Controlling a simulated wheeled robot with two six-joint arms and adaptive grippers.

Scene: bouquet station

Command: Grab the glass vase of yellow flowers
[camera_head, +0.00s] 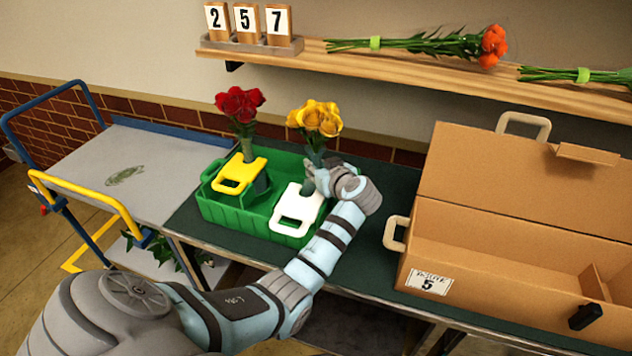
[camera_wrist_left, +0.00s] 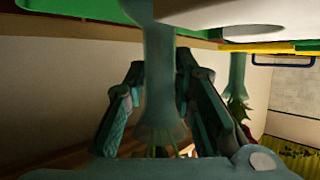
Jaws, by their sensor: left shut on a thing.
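The glass vase of yellow flowers (camera_head: 316,121) stands in the green crate (camera_head: 209,207), inside a white handled holder (camera_head: 297,209). My left gripper (camera_head: 322,178) is at the vase's neck, just below the yellow blooms, and is shut on it. In the left wrist view the glass vase (camera_wrist_left: 160,85) runs between the two fingers of my left gripper (camera_wrist_left: 160,105). The fingers partly hide the vase in the head view. A second vase with red flowers (camera_head: 240,104) stands in a yellow holder (camera_head: 238,176) to the left in the same crate. My right gripper is not in view.
A large open cardboard box (camera_head: 478,240) stands on the dark green table to the right. A shelf (camera_head: 390,66) behind holds orange flower bundles (camera_head: 445,43) and number blocks (camera_head: 247,22). A cart (camera_head: 150,165) with blue and yellow rails is at the left.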

